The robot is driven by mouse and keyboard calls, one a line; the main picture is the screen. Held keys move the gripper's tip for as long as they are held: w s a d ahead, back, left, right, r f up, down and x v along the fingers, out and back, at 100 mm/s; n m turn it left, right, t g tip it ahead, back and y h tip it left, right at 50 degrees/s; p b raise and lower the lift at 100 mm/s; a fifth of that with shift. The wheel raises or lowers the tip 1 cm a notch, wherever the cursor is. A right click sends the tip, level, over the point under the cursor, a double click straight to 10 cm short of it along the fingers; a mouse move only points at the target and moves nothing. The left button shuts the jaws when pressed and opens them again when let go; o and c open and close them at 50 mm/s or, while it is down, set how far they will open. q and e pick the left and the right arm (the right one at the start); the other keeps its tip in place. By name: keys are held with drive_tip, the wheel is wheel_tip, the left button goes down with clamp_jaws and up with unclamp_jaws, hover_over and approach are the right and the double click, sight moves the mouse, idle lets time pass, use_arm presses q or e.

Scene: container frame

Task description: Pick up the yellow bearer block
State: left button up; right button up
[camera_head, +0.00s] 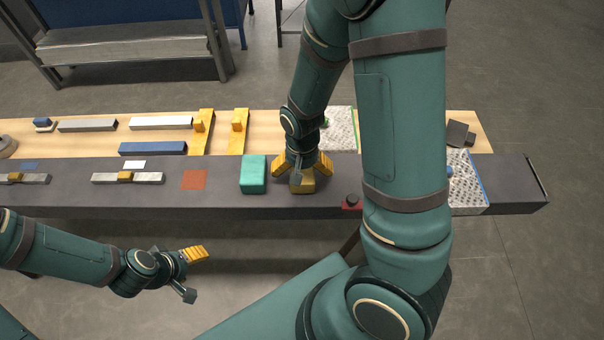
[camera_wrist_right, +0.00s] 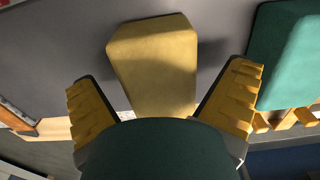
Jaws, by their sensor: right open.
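The yellow bearer block (camera_head: 304,184) stands on the dark grey strip of the bench, just right of a teal block (camera_head: 253,174). My right gripper (camera_head: 299,171) is over it from above, with its yellow fingers spread to either side. In the right wrist view, the yellow block (camera_wrist_right: 155,60) shows between the open fingers of the right gripper (camera_wrist_right: 163,106), with gaps on both sides. Part of the block is hidden behind the gripper's dark body. My left gripper (camera_head: 193,271) is open and empty in front of the bench, at the lower left.
The teal block also shows close to one finger in the right wrist view (camera_wrist_right: 290,60). An orange-red square (camera_head: 194,180) lies left of it. Yellow brackets (camera_head: 238,130), a blue bar (camera_head: 153,148) and pale bars are behind. A red piece (camera_head: 352,202) is at the front edge.

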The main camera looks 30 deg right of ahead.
drive_tip(key=shift+f, duration=0.55)
drive_tip(key=c, duration=1)
drive_tip(key=shift+r, duration=0.15)
